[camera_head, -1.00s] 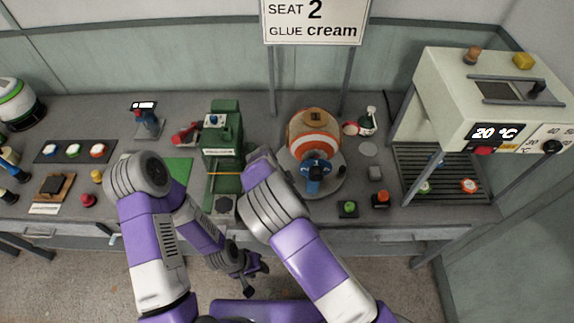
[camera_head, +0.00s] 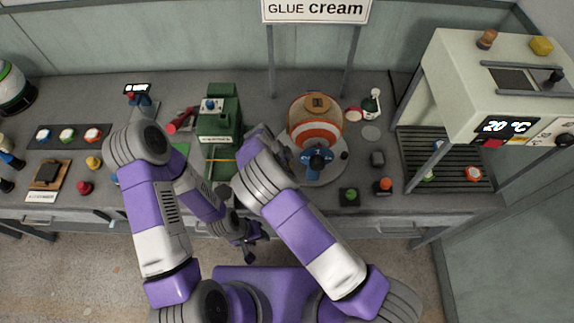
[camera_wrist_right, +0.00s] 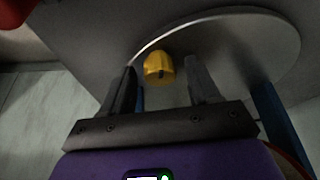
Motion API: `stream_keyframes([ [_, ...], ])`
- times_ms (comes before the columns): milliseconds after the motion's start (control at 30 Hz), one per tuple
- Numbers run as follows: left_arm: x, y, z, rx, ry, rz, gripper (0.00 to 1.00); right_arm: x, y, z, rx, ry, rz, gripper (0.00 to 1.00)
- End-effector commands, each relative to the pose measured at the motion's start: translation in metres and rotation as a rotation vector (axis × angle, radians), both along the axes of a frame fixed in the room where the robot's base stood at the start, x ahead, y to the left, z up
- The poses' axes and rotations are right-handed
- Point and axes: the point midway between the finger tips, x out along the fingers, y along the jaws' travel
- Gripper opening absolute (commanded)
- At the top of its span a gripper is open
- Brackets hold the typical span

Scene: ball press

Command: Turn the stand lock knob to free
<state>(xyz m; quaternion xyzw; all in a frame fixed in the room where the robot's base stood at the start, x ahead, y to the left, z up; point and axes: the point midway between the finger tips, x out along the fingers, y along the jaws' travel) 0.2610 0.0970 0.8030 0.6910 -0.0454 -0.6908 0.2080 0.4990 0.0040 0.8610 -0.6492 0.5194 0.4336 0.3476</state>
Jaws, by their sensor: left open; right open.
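A ribbed yellow knob (camera_wrist_right: 158,68) shows in the right wrist view, against a grey round disc (camera_wrist_right: 235,40). My right gripper (camera_wrist_right: 162,78) is open, with one finger on either side of the knob. Gaps show between knob and fingers. In the head view, an orange and white ball (camera_head: 316,118) sits on a round grey stand (camera_head: 325,178), with a blue and black part in front of it. I cannot make out the yellow knob or my right gripper there; my right arm covers part of that area. My left gripper (camera_head: 252,241) is open and empty before the bench front.
A green press (camera_head: 221,130) stands left of the ball. A cream heater box (camera_head: 490,85) stands over a slatted rack at the right. Small buttons (camera_head: 349,195) sit near the bench front. A sign (camera_head: 316,10) stands behind the ball.

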Motion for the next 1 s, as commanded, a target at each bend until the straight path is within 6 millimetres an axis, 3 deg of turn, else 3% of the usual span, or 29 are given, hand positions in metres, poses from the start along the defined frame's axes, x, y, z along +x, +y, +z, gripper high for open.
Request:
stream_keyframes([
  [233, 0.0, 0.0, 0.0001, 0.0, 0.0, 0.0, 0.43, 0.0001, -0.0004, -0.001, 0.0, 0.0, 0.0, 0.61],
  [600, -0.0001, 0.0, 0.0, 0.0, 0.0, 0.0, 0.43, 0.0, -0.0004, -0.0007, 0.0, 0.001, 0.0, 0.05],
  [1000, 0.0, 0.0, -0.006, 0.0, 0.0, 0.0, 0.43, -0.0007, -0.0008, -0.0015, -0.002, 0.002, 0.084, 0.05],
])
